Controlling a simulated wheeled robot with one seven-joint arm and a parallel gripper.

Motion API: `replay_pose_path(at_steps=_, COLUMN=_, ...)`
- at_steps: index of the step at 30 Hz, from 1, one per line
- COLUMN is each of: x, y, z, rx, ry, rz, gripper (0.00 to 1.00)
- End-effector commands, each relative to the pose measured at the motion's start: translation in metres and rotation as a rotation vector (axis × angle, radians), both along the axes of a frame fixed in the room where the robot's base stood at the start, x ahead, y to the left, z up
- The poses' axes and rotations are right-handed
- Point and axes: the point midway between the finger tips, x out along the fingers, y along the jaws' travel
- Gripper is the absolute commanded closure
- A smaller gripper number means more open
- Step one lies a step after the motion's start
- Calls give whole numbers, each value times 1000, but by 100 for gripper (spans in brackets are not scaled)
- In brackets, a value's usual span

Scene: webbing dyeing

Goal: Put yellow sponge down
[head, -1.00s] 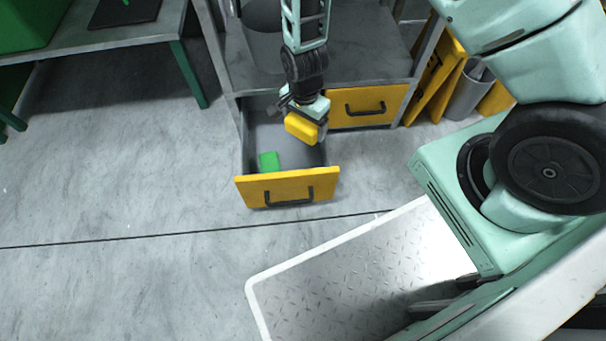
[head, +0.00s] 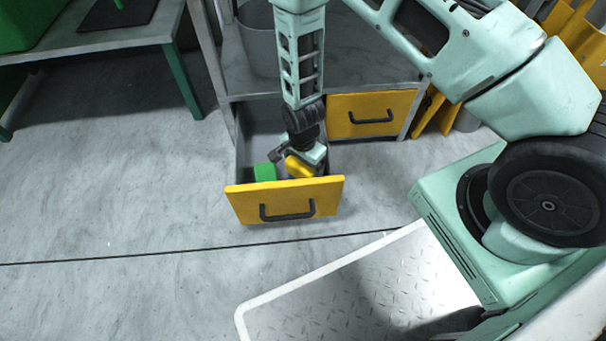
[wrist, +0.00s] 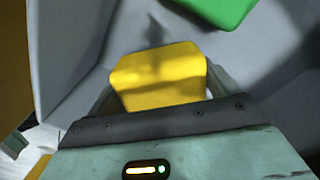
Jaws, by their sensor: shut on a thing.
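The yellow sponge (head: 298,167) is held in my gripper (head: 291,161), inside the open drawer (head: 284,200) with a yellow front. In the wrist view the sponge (wrist: 160,77) sits between my gripper's fingers (wrist: 158,98). A green block (head: 265,172) lies in the drawer to the left of the sponge, and it also shows at the top of the wrist view (wrist: 218,8). The sponge and the green block are apart. I cannot tell whether the sponge touches the drawer floor.
A second yellow drawer (head: 362,115) to the right is shut. A grey shelf (head: 345,65) is above the drawers, with a grey container (head: 258,40) on it. A table (head: 95,40) stands at the left. The floor in front of the open drawer is clear.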

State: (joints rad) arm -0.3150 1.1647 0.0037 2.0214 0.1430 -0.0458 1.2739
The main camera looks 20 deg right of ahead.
Motion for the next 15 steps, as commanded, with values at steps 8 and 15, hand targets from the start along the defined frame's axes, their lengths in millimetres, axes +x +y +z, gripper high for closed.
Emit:
replay_pose_path(at_steps=8, x=0, y=0, z=-37, rx=0, ry=1, rz=1, gripper=32)
replay_pose_path(at_steps=15, x=0, y=0, z=-35, rx=0, ry=0, rz=1, gripper=32)
